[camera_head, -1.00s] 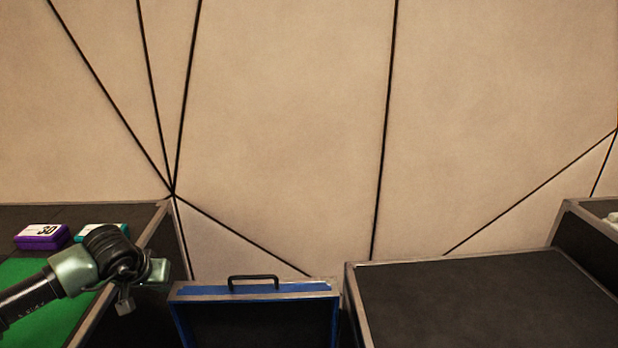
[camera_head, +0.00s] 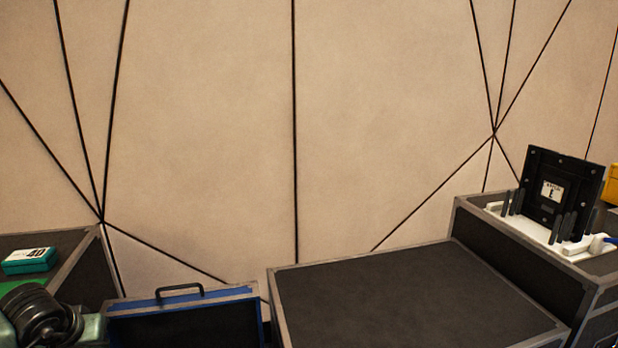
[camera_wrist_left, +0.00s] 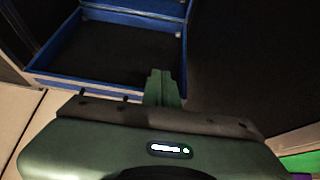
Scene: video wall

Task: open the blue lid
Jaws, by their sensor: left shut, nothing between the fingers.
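The blue lid (camera_head: 225,292) has a black handle on its top edge. In the head view it stands raised at the back of its case, with its dark inner side facing me. The left wrist view shows the blue-rimmed case opened out, with a dark hollow panel (camera_wrist_left: 98,48) beside the wall and a second blue-edged part beyond it. My left gripper's fingers (camera_wrist_left: 162,76) are shut and empty, in front of the blue rim in that view; contact cannot be told. In the head view only my left wrist shows at bottom left, fingers hidden. My right gripper is not in view.
A black case (camera_head: 405,300) with metal edges stands right of the lid. Beyond it a higher case carries a black panel (camera_head: 560,190) on a white stand. A teal box (camera_head: 29,260) sits on the left case. The beige wall (camera_head: 210,120) is close behind.

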